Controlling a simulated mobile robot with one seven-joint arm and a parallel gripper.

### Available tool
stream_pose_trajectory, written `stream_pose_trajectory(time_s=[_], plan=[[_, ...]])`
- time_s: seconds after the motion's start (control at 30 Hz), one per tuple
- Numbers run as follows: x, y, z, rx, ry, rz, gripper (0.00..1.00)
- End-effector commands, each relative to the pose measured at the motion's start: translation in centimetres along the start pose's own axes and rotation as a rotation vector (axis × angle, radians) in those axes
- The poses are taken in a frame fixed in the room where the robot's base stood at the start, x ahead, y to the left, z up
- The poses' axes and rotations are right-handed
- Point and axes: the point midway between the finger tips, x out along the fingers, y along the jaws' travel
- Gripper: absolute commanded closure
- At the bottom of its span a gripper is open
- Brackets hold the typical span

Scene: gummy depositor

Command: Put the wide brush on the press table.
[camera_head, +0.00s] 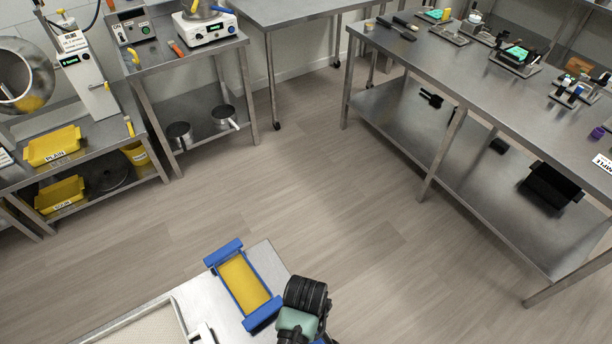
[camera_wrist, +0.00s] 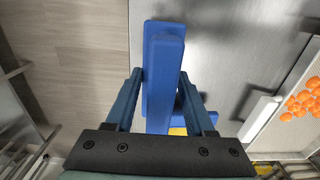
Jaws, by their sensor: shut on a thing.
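My gripper shows in the wrist view (camera_wrist: 160,72) and, seen from above, its dark body (camera_head: 303,305) is at the bottom of the head view. It is shut on a long blue block (camera_wrist: 165,75) between its fingers. I cannot tell whether this block is the wide brush or the end of the blue frame (camera_head: 213,257) around a yellow panel (camera_head: 243,283). That frame lies on a light metal table (camera_head: 264,254), just left of my gripper. No brush with clear bristles shows. I cannot tell which surface is the press table.
Orange pieces (camera_wrist: 303,98) lie right of the block in the wrist view. A long steel table (camera_head: 440,65) with several tools stands at the right. A steel table with a scale (camera_head: 205,27) and a shelf with yellow bins (camera_head: 52,146) stand left. The middle floor is clear.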

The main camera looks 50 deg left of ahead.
Motion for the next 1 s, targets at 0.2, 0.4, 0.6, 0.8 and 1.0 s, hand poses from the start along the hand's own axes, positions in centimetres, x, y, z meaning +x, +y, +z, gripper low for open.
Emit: stream_pose_trajectory(time_s=[0.2, 0.4, 0.6, 0.8, 1.0], plan=[[1.6, 0.1, -0.1, 0.0, 0.002, 0.002, 1.0], [1.6, 0.1, -0.1, 0.001, 0.002, 0.002, 1.0], [1.9, 0.0, 0.0, 0.001, 0.001, 0.001, 0.37], [1.9, 0.0, 0.0, 0.001, 0.001, 0.001, 0.16], [1.8, 0.0, 0.0, 0.001, 0.001, 0.001, 0.16]])
